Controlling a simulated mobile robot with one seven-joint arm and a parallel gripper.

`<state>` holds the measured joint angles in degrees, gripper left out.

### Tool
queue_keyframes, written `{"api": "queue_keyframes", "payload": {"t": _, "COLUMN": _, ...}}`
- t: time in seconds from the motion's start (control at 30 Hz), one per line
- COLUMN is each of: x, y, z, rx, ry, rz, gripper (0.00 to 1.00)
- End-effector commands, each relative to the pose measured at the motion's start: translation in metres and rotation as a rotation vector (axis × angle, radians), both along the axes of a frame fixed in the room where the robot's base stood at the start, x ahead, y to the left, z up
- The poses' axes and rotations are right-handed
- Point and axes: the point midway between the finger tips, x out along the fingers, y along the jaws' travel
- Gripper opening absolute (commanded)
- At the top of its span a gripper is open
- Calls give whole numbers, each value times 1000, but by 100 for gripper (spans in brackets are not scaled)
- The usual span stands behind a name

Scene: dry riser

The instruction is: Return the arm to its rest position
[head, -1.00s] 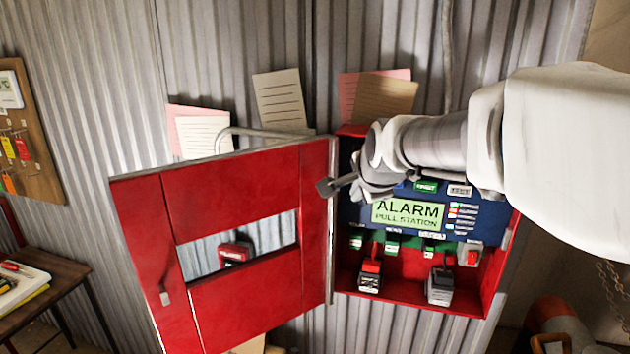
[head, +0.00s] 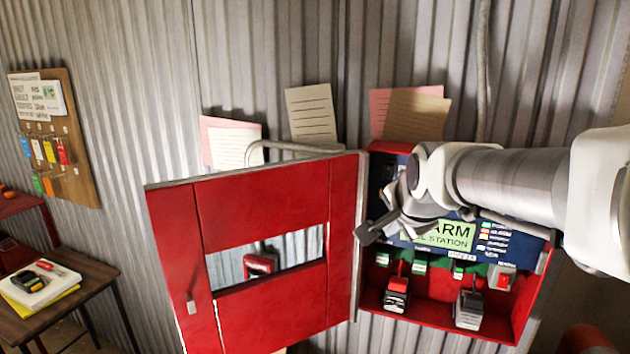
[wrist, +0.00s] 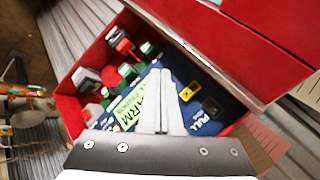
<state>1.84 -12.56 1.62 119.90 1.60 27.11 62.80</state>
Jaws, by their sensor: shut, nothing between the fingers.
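My gripper (head: 368,236) is in front of the open red alarm cabinet (head: 430,328), near the inner edge of its door, in the head view. Its fingers (wrist: 162,100) show in the wrist view, together and empty. My arm reaches in from the right and covers part of the blue panel (head: 520,243) and its green alarm label (head: 455,236). The red cabinet door (head: 265,188) stands open to the left, with a window cut through it.
Two padlock-like devices, one red and black (head: 396,293) and one grey and black (head: 468,308), sit low in the cabinet. Papers (head: 312,115) are on the corrugated wall above.

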Motion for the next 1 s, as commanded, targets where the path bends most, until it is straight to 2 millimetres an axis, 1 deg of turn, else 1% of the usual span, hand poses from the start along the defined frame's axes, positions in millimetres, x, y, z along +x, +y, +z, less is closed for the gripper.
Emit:
{"api": "queue_keyframes", "payload": {"t": 0.03, "x": -22, "y": 0, "z": -1, "rx": -66, "ry": 20, "rz": 65, "gripper": 0}}
{"api": "queue_keyframes", "payload": {"t": 0.07, "x": -36, "y": 0, "z": -3, "rx": -109, "ry": 37, "rz": 110, "gripper": 0}}
{"api": "queue_keyframes", "payload": {"t": 0.1, "x": -53, "y": 1, "z": -7, "rx": -167, "ry": 60, "rz": 173, "gripper": 0}}
{"api": "queue_keyframes", "payload": {"t": 0.17, "x": -79, "y": 0, "z": -14, "rx": -251, "ry": 94, "rz": 269, "gripper": 0}}
{"api": "queue_keyframes", "payload": {"t": 0.2, "x": -97, "y": 0, "z": -18, "rx": -305, "ry": 115, "rz": 334, "gripper": 0}}
{"api": "queue_keyframes", "payload": {"t": 0.27, "x": -122, "y": 0, "z": -26, "rx": -382, "ry": 146, "rz": 433, "gripper": 0}}
{"api": "queue_keyframes", "payload": {"t": 0.3, "x": -139, "y": 0, "z": -32, "rx": -431, "ry": 166, "rz": 499, "gripper": 0}}
{"api": "queue_keyframes", "payload": {"t": 0.4, "x": -174, "y": -1, "z": -46, "rx": -534, "ry": 209, "rz": 651, "gripper": 0}}
{"api": "queue_keyframes", "payload": {"t": 0.5, "x": -200, "y": -1, "z": -59, "rx": -608, "ry": 240, "rz": 772, "gripper": 0}}
{"api": "queue_keyframes", "payload": {"t": 0.6, "x": -216, "y": -2, "z": -67, "rx": -653, "ry": 258, "rz": 852, "gripper": 0}}
{"api": "queue_keyframes", "payload": {"t": 0.7, "x": -224, "y": -2, "z": -71, "rx": -674, "ry": 268, "rz": 891, "gripper": 0}}
{"api": "queue_keyframes", "payload": {"t": 1.0, "x": -224, "y": -2, "z": -71, "rx": -678, "ry": 269, "rz": 899, "gripper": 0}}
